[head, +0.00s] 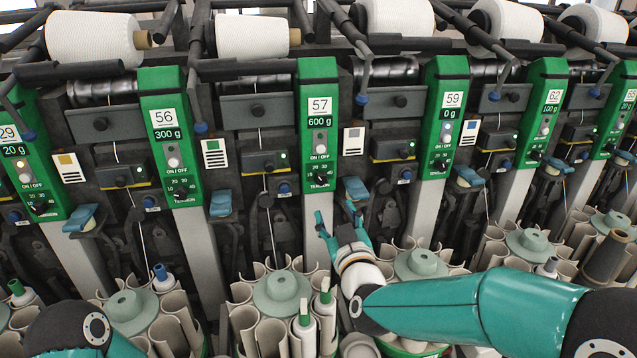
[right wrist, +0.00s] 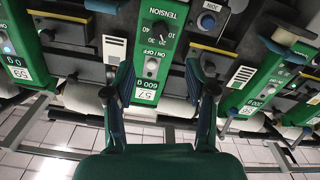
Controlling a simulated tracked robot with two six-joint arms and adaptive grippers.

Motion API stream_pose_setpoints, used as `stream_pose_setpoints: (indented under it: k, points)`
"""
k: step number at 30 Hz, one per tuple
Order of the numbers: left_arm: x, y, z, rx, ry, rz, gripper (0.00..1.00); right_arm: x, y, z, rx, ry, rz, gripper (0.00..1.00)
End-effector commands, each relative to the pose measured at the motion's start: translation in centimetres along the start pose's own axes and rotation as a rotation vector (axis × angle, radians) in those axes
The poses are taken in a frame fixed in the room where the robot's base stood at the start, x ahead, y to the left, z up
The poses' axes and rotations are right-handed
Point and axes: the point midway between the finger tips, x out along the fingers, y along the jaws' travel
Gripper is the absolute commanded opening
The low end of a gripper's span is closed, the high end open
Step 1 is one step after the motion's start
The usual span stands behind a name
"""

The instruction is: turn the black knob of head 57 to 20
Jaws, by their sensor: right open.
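Head 57 is the green panel (head: 318,115) in the middle of the head view, with a display reading 600 g. Its black knob (head: 320,179) sits low on the panel above the word TENSION, with small scale numbers around it; its pointer is too small to read. In the right wrist view the panel appears upside down, with the knob (right wrist: 162,32) near the top. My right gripper (head: 337,214) is open and empty, below and in front of the knob. Its fingertips (right wrist: 158,72) show on either side of the panel, apart from the knob. My left gripper is out of view.
Similar green panels stand on both sides, head 56 (head: 170,135) and head 59 (head: 443,115). White yarn cones (head: 252,37) lie above. Below are round holders with grey tubes (head: 280,290) and bobbins. Blue-topped levers (head: 356,189) project near the panels.

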Motion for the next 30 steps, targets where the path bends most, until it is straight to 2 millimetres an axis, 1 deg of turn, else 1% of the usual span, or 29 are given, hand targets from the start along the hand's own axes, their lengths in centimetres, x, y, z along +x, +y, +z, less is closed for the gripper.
stream_pose_setpoints:
  k: [1, 6, 12, 15, 21, 24, 30]
  points:
    - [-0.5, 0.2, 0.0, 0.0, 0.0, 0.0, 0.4, 1.1, 0.0, -0.1, 0.0, -0.002, 0.0, 0.56]
    - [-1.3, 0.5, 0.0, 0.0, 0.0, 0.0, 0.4, 4.7, 0.0, -0.1, 0.0, -0.001, 0.0, 0.56]
    - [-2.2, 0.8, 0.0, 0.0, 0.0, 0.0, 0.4, 8.4, -0.1, -0.1, 0.0, 0.0, -0.002, 0.56]
    - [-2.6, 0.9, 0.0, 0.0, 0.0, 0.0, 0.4, 9.9, -0.1, -0.1, -0.001, 0.001, -0.001, 0.56]
    - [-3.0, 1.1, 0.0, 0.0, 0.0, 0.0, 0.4, 11.9, -0.1, -0.1, -0.001, 0.001, -0.002, 0.56]
    - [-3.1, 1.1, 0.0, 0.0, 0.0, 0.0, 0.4, 12.3, -0.2, 0.0, -0.001, 0.001, -0.003, 0.56]
    - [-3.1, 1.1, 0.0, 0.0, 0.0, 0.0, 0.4, 12.5, -0.2, 0.0, -0.001, 0.0, -0.003, 0.56]
